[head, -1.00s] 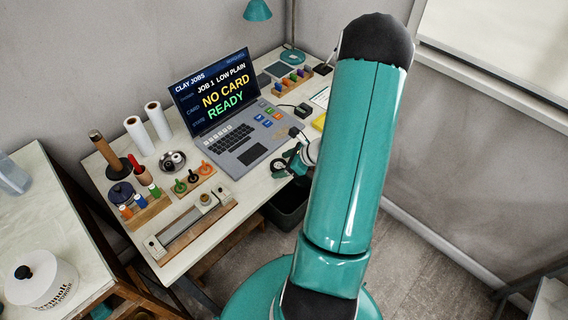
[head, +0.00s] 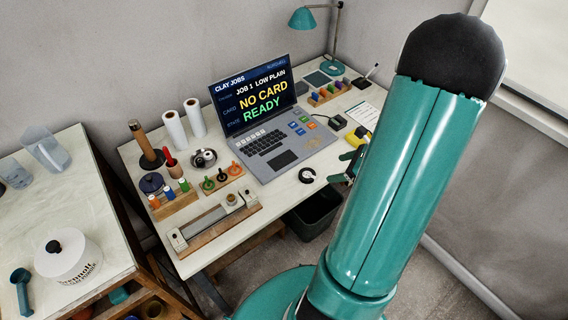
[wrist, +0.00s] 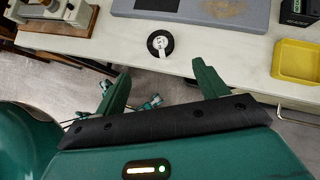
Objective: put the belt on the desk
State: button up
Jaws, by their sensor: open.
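A black ring-shaped coil with a pale centre, which I take to be the belt (head: 305,179), lies flat near the desk's front edge, below the laptop. In the wrist view the belt (wrist: 153,50) lies beyond the fingertips, with a gap between. The desk (head: 290,202) is pale and holds many tools. My gripper (wrist: 161,70) is open, with nothing between its fingers. In the head view my gripper (head: 350,164) is to the right of the belt, partly hidden by my arm.
A laptop (head: 285,160) reading "NO CARD READY" stands behind the belt. A yellow tray (wrist: 297,62) is to its right. A dark bin (head: 316,210) stands under the desk's front edge. A wooden-based press (head: 215,225) and tool racks fill the desk's left side.

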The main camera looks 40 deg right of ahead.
jog(key=w+a+r+n+g, duration=0.2)
jog(key=a+r+n, duration=0.55)
jog(key=a, duration=0.25)
jog(key=w+a+r+n+g, duration=0.2)
jog(key=w+a+r+n, duration=0.1)
jog(key=a+r+n, duration=0.5)
jog(key=s+a+r+n+h, duration=0.1)
jog(key=s+a+r+n, duration=0.2)
jog(key=a+n, duration=0.4)
jog(key=s+a+r+n+t+h, duration=0.1)
jog(key=s+a+r+n+h, duration=0.1)
jog(key=s+a+r+n, duration=0.2)
notch_tip(320, 180, up, 2)
jog(key=a+n, duration=0.2)
jog(key=n, duration=0.2)
jog(key=shift+s+a+r+n+h, duration=0.15)
jog(key=shift+a+r+n+h, duration=0.15)
jog(key=shift+a+n, duration=0.1)
jog(key=shift+c, duration=0.2)
jog(key=c, duration=0.7)
jog(key=shift+a, duration=0.15)
jog(key=shift+c, duration=0.2)
